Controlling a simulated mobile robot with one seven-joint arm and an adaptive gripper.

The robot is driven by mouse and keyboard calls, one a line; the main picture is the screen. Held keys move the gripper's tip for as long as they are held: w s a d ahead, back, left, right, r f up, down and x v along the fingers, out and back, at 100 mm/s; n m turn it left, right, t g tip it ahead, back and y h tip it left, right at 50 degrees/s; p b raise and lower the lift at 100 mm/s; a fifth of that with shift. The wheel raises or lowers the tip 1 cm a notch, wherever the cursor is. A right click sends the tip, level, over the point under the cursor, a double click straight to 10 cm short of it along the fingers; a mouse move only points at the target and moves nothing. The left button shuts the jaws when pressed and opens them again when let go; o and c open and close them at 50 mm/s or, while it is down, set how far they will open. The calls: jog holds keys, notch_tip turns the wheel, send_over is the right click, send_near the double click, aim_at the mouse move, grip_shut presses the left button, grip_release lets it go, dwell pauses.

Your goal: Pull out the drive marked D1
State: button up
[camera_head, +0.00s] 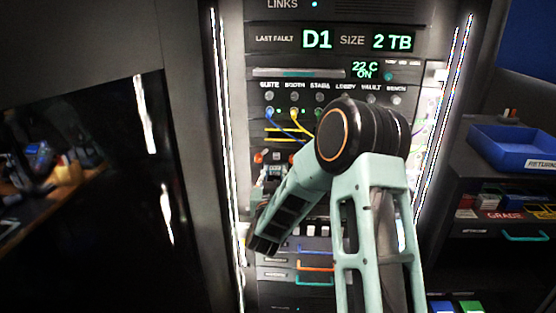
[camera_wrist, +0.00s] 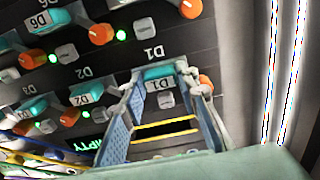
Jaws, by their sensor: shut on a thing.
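In the wrist view, which is upside down, the drive marked D1 (camera_wrist: 158,85) has a teal handle with a white D1 label and sits in a dark panel. My gripper (camera_wrist: 165,84) has one finger on each side of this handle and is shut on it. The drive's front looks level with the panel, though the fingers hide part of it. In the head view my arm covers the lower middle of the rack, and the fingertips cannot be made out. The display (camera_head: 317,40) above reads last fault D1, size 2 TB.
Drive D2 (camera_wrist: 80,97) and drive D6 (camera_wrist: 40,20) stand near D1, with orange knobs and green lights. Blue and yellow cables (camera_head: 294,122) hang on the panel. A blue tray (camera_head: 513,147) stands on the right. A bright light strip (camera_wrist: 285,70) runs beside the panel.

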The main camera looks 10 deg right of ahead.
jog(key=b+v, duration=0.1)
jog(key=v, duration=0.6)
jog(key=shift+b, duration=0.3)
dwell(0.5)
dwell(0.3)
jog(key=b+v, duration=0.2)
jog(key=v, duration=0.5)
jog(key=shift+s, duration=0.4)
dwell(0.6)
jog(key=shift+s+a, duration=0.1)
dwell(0.3)
